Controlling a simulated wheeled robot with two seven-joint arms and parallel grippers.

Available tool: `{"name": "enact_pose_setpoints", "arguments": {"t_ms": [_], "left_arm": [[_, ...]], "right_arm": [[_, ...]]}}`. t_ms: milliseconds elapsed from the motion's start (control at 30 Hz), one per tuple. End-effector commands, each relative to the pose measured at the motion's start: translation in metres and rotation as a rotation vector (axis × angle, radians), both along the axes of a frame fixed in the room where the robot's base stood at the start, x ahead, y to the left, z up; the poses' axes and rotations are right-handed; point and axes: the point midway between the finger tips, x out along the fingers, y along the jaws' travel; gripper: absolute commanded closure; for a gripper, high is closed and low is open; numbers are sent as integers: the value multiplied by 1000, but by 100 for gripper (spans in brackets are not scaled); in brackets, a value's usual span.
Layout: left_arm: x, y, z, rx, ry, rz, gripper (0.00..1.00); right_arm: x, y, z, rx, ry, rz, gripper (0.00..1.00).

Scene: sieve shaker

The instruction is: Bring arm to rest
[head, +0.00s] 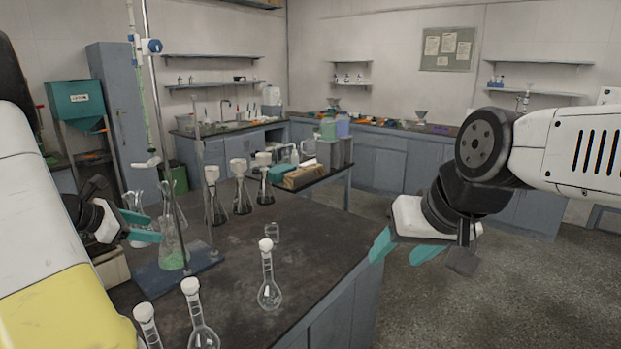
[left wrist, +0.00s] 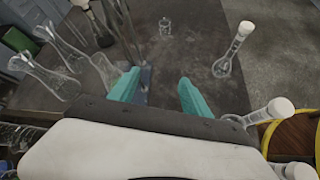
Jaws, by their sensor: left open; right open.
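My left gripper (head: 146,226) is over the dark bench at the left, close beside a conical flask (head: 172,250) with green contents. Its teal fingers are apart. In the left wrist view the left gripper (left wrist: 160,91) has nothing held between its fingers, with bench top behind. My right gripper (head: 405,250) hangs off the bench's right edge, over the floor. Its teal fingers are apart and empty, pointing down. Whether the left fingers touch the flask cannot be told from the head view.
The bench (head: 240,294) carries a burette stand (head: 203,170), a stoppered volumetric flask (head: 269,292), a small glass beaker (head: 272,232) and several white-topped flasks at the back. More stoppered flasks (head: 201,333) stand near the front edge. Floor (head: 480,310) at the right is clear.

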Motion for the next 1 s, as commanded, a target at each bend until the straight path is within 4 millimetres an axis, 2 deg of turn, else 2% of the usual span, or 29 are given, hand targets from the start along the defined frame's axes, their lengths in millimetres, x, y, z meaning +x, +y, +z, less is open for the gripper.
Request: {"name": "enact_pose_setpoints", "arguments": {"t_ms": [33,67,167,200,300,400,500,600,700,833,1000], "left_arm": [[-2,-23,12,51,-11,-71,44],[-4,-36,17,86,-17,-117,44],[-18,-90,38,234,-49,-314,44],[-28,-115,48,312,-69,-413,44],[-63,-173,67,527,-135,-678,44],[-102,-216,80,750,-219,-934,44],[-142,-246,87,979,-318,-1174,44],[-176,-262,91,1199,-417,-1378,44],[-200,-269,92,1381,-501,-1529,44],[-217,-272,91,1534,-570,-1645,44],[-222,-271,91,1589,-591,-1683,44]], "right_arm": [[0,0,0,0,0,0,44],[0,0,0,0,0,0,44],[0,0,0,0,0,0,44],[0,0,0,0,0,0,44],[0,0,0,0,0,0,44],[0,0,0,0,0,0,44],[0,0,0,0,0,0,44],[0,0,0,0,0,0,44],[0,0,0,0,0,0,44],[0,0,0,0,0,0,44],[0,0,0,0,0,0,44]]}}
